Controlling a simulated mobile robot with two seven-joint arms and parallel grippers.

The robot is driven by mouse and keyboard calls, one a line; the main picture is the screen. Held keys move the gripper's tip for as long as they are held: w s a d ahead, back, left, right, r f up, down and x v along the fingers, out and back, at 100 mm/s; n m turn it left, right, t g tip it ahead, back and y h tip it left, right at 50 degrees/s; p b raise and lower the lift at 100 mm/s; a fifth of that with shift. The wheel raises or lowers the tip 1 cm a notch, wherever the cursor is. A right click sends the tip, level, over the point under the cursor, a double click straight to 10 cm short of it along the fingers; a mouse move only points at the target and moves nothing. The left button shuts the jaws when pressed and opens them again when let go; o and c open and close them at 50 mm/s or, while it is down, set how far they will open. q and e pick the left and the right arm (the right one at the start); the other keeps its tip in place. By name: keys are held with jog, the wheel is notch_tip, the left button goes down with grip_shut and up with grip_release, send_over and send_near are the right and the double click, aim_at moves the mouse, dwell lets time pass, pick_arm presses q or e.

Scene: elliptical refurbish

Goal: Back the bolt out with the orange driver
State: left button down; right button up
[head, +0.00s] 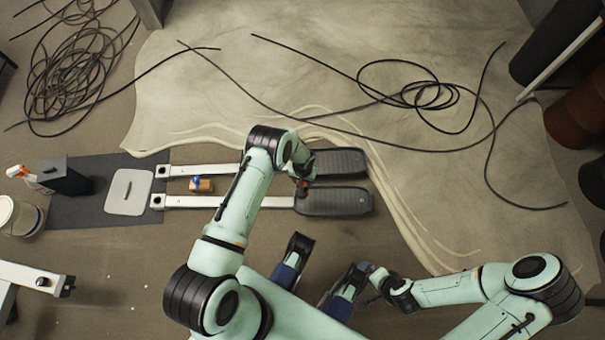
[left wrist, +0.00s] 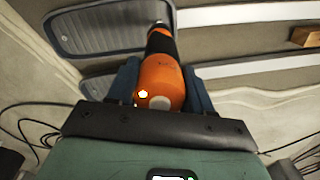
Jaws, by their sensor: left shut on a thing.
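My left gripper (head: 303,183) is over the near ends of two black foot pedals. In the left wrist view its dark blue fingers (left wrist: 160,88) are shut around the orange driver (left wrist: 160,75), which has a black neck and a tip pointing away. The upper pedal (head: 342,162) and lower pedal (head: 335,202) sit on pale bars (head: 235,202). I cannot make out the bolt; the tip's contact with anything is unclear. My right arm comes in from the lower right; its gripper (head: 365,280) is low in the picture, and its jaw opening is unclear.
A brown block with a blue band (head: 201,187) lies between the bars. A dark mat (head: 100,208) holds a pale plate (head: 130,192) and a black box (head: 66,178). A white bucket (head: 20,215) stands left. Black cables (head: 415,90) lie across a pale sheet (head: 230,90).

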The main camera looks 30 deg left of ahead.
pick_arm(q)
jog(key=shift+r+p, duration=2.45)
jog(key=shift+r, duration=1.5)
